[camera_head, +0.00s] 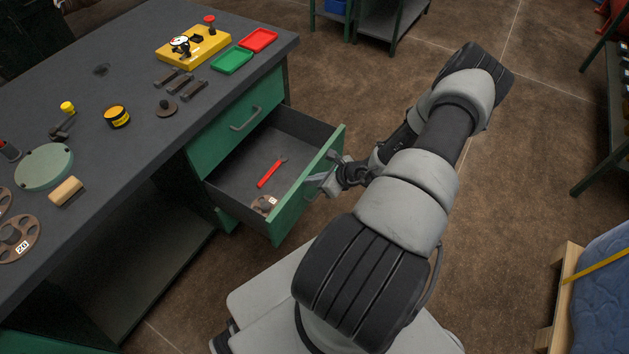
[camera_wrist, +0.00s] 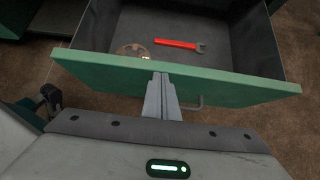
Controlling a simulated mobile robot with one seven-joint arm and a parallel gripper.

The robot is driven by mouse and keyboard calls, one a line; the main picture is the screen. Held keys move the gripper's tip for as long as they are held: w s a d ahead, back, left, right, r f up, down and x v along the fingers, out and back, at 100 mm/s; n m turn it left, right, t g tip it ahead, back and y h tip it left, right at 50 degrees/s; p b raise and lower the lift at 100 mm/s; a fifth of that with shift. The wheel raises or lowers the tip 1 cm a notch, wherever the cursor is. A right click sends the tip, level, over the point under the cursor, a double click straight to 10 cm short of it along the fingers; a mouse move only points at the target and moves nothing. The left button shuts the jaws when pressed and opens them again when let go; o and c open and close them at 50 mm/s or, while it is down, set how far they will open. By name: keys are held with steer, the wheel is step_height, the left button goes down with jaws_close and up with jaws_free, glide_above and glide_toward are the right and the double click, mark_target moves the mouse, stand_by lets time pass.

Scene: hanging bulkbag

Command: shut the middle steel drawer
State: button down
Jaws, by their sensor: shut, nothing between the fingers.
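The middle steel drawer (camera_head: 262,172) is pulled out from the green bench, with a green front and dark inside. In the wrist view its green front (camera_wrist: 240,88) runs across the picture, with a grey handle (camera_wrist: 193,103) below its upper edge. A red wrench (camera_head: 271,172) and a brown round disc (camera_head: 265,203) lie in the drawer. My gripper (camera_head: 328,182) is at the outer face of the drawer front. In the wrist view my gripper (camera_wrist: 162,82) is shut and empty, its fingertips by the front's upper edge; I cannot tell whether they touch.
A closed green drawer (camera_head: 238,120) sits above, under the dark bench top (camera_head: 145,135). The bench top holds a yellow box (camera_head: 193,46), red and green trays and several small parts. A pallet with a blue sack (camera_head: 603,290) stands at right. Floor beyond the drawer is clear.

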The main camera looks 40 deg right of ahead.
steer(key=w+a+b, duration=0.3)
steer(key=w+a, duration=0.1)
steer(key=w, duration=0.7)
steer(key=w+a+b, duration=0.3)
steer(key=w+a, duration=0.2)
steer(key=w, duration=0.5)
steer(key=shift+w, duration=0.4)
steer(key=shift+a, duration=0.1)
